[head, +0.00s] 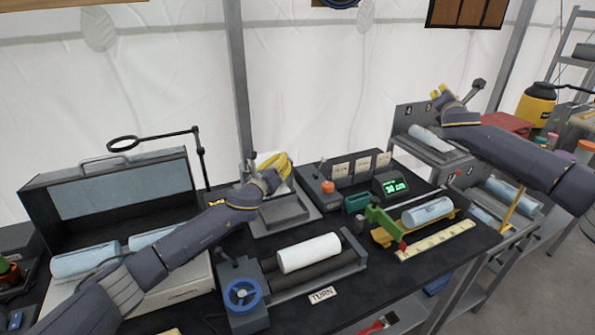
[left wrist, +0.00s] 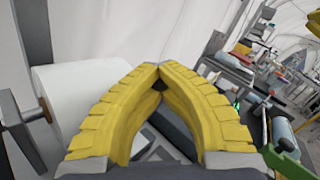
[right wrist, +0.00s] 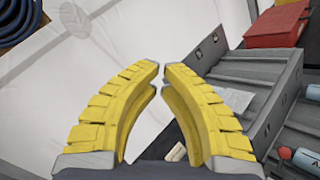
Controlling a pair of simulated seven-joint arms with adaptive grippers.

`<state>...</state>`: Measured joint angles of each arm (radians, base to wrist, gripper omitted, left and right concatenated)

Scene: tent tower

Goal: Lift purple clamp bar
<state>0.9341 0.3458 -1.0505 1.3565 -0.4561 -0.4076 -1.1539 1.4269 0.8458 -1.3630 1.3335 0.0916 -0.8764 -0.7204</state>
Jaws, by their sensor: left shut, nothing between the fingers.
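No bar that I can clearly make out as purple shows in any view. My left gripper (head: 281,164) is at a grey stand (head: 280,212) with a white roll (head: 263,159) behind it. In the left wrist view my left gripper (left wrist: 160,72) is shut and empty, its yellow fingertips touching, with the white roll (left wrist: 80,95) close on the left. My right gripper (head: 436,93) is by the grey station (head: 410,118) at the right. In the right wrist view my right gripper (right wrist: 162,68) has a narrow empty gap between its fingertips.
A roller unit (head: 300,285) with a blue handwheel (head: 243,294) and a white roll stands at the front. A grey case (head: 112,183) with blue rolls is at the left. A green holder (head: 383,222), a blue roll (head: 428,211) and a yellow ruler (head: 436,240) lie at the right.

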